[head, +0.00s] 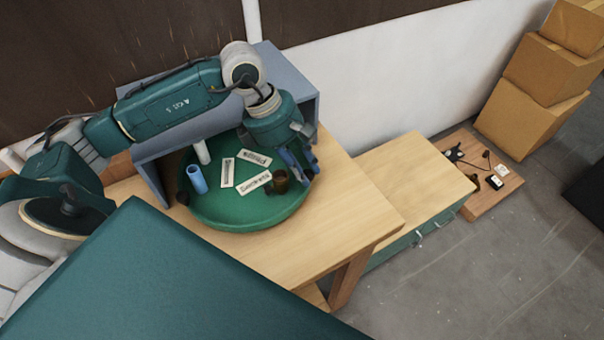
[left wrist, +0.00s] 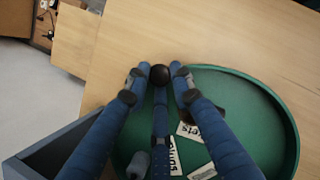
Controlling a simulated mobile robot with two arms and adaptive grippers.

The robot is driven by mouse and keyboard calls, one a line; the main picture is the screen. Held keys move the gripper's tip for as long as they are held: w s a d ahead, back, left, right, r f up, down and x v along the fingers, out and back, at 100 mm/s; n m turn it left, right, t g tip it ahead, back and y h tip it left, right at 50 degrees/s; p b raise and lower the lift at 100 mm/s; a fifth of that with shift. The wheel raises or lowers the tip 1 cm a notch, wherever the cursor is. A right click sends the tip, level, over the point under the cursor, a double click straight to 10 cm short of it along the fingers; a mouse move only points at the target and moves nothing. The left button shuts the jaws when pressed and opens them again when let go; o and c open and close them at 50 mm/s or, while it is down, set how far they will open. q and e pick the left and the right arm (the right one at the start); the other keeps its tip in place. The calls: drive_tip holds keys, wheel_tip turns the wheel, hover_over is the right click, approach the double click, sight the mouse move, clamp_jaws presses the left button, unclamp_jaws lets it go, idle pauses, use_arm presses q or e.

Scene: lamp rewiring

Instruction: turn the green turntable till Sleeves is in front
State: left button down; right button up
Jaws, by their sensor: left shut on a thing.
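The green turntable (head: 240,215) lies on the wooden table, partly under a grey-blue open shelf. Its tray carries several white labels (head: 252,184); their words are too small to read in the head view. I cannot tell which label is Sleeves. My left gripper (head: 308,170) is at the tray's right rim. In the left wrist view its fingers are closed around a round black knob (left wrist: 160,74) at the rim. My right gripper is out of view.
On the tray stand a blue cylinder (head: 197,180), a white cylinder (head: 202,152) and a dark brown cup (head: 280,181). The grey-blue shelf (head: 152,170) stands close behind and left. Bare tabletop (head: 345,220) lies to the right. Cardboard boxes (head: 545,70) are stacked farther off.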

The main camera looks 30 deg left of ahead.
use_arm(q)
drive_tip(key=shift+w+a+n+t+b, duration=0.2)
drive_tip(key=shift+w+n+b, duration=0.2)
drive_tip(key=shift+w, duration=0.15)
drive_tip(key=shift+w+a+n+t+b, duration=0.1)
drive_tip(key=shift+w+n+t+b, duration=0.1)
drive_tip(key=shift+w+n+b, duration=0.3)
drive_tip(key=shift+w+a+n+y+b, duration=0.15)
drive_tip(key=shift+w+a+n+b, duration=0.1)
drive_tip(key=shift+w+n+b, duration=0.25)
drive_tip(key=shift+w+a+n+y+b, duration=0.15)
drive_tip(key=shift+w+a+n, duration=0.15)
drive_tip(key=shift+w, duration=0.35)
drive_tip(key=shift+w+a+n+t+y+b, duration=0.25)
drive_tip(key=shift+w+a+n+b, duration=0.25)
drive_tip(key=shift+w+n, duration=0.2)
drive_tip(key=shift+w+a+n+t+y+b, duration=0.15)
drive_tip(key=shift+w+a+n+t+b, duration=0.1)
drive_tip(key=shift+w+a+n+b, duration=0.35)
drive_tip(key=shift+w+a+n, duration=0.1)
drive_tip(key=shift+w+n, duration=0.2)
drive_tip(key=shift+w, duration=0.05)
drive_tip(key=c, duration=1.5)
unclamp_jaws()
drive_tip(key=v, duration=1.2)
drive_tip(key=shift+s, duration=0.2)
